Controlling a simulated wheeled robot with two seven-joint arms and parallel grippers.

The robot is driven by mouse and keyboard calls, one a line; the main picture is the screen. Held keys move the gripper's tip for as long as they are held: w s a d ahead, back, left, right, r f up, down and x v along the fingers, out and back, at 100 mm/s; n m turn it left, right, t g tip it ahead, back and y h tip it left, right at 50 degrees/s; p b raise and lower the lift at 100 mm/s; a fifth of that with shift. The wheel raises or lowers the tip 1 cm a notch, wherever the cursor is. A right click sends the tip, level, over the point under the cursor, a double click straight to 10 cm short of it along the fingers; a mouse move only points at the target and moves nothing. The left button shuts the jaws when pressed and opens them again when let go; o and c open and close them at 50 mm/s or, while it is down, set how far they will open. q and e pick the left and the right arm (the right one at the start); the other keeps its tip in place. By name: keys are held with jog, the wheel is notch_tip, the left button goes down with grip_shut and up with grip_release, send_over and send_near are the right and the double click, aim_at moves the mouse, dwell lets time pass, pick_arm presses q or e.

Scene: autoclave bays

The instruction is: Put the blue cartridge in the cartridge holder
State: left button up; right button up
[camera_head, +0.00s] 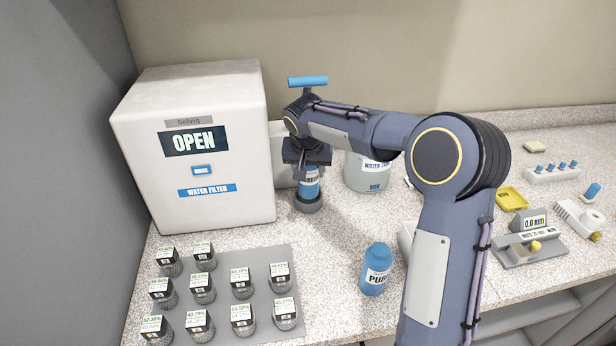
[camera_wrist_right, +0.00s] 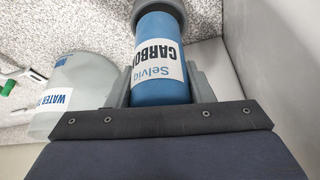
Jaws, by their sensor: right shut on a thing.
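The blue cartridge (camera_head: 309,182), with a white label reading CARBON, stands roughly upright beneath my right gripper (camera_head: 307,158). In the right wrist view the cartridge (camera_wrist_right: 161,45) sits between the two grey fingers of my right gripper (camera_wrist_right: 162,88), which is shut on it. A dark grey round cup (camera_head: 308,203), which looks like the cartridge holder, is at the cartridge's lower end on the counter. It also shows in the wrist view (camera_wrist_right: 158,12). I cannot tell how deep the cartridge is in it. My left gripper is not in view.
A white water filter box (camera_head: 195,150) reading OPEN stands left of the gripper. A water tank (camera_head: 366,176) stands just right. A blue PURE bottle (camera_head: 376,270) is in front. Several labelled jars stand on a grey mat (camera_head: 262,262). Small instruments (camera_head: 530,245) fill the right side.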

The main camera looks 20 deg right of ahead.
aim_at(308, 178)
jog(key=shift+w+f, duration=0.25)
jog(key=shift+f, duration=0.05)
jog(key=shift+w+d+f, duration=0.1)
jog(key=shift+f, duration=1.5)
jog(key=shift+f, duration=0.25)
jog(key=o, duration=1.1)
jog(key=shift+r, duration=0.15)
jog(key=shift+r, duration=0.25)
jog(key=v, duration=1.1)
jog(key=shift+r+b, duration=0.3)
jog(key=shift+r, duration=0.05)
